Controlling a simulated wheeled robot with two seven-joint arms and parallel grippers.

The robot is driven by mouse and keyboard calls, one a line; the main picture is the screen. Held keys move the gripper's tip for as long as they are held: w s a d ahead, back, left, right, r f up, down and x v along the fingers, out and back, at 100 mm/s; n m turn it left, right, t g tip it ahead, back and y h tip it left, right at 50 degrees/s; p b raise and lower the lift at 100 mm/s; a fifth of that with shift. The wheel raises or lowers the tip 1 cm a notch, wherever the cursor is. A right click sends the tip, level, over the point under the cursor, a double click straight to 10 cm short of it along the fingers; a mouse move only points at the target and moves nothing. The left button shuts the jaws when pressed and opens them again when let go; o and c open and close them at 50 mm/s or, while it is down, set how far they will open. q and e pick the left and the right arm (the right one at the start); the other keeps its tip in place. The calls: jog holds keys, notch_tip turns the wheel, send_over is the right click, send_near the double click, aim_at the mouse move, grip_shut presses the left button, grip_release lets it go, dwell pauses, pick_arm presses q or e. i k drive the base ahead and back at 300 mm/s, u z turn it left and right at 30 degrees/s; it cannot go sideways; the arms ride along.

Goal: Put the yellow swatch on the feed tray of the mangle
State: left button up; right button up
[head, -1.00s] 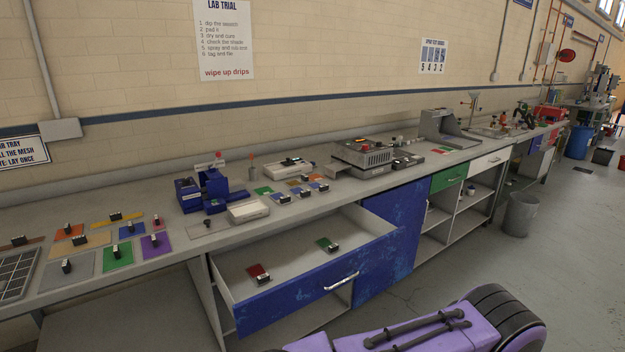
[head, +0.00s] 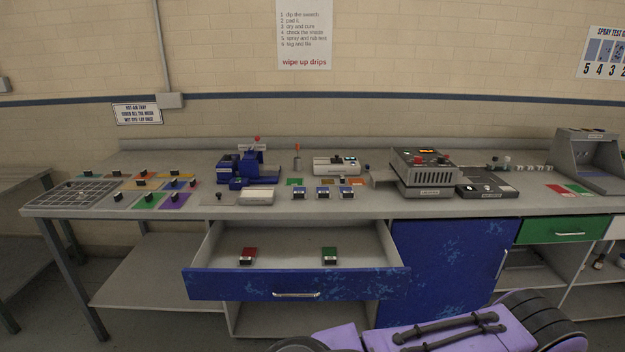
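The yellow swatch (head: 184,175) appears to be the yellowish piece in the back row of clipped swatches at the left of the bench; it is small and its colour is hard to confirm. The mangle (head: 246,165) appears to be the blue machine with a red knob, right of the swatches. A low blue part (head: 238,184) projects at its front, and a flat grey plate (head: 213,201) lies at its front left. I cannot tell which is the feed tray. Neither gripper is in view.
A mesh panel (head: 70,194) lies at the bench's left end. A grey boxy machine (head: 425,172) stands right of the mangle.

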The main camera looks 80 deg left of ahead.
aim_at(267, 167)
jog(key=u, duration=0.9)
jog(key=i, duration=1)
jog(key=u, duration=1.1)
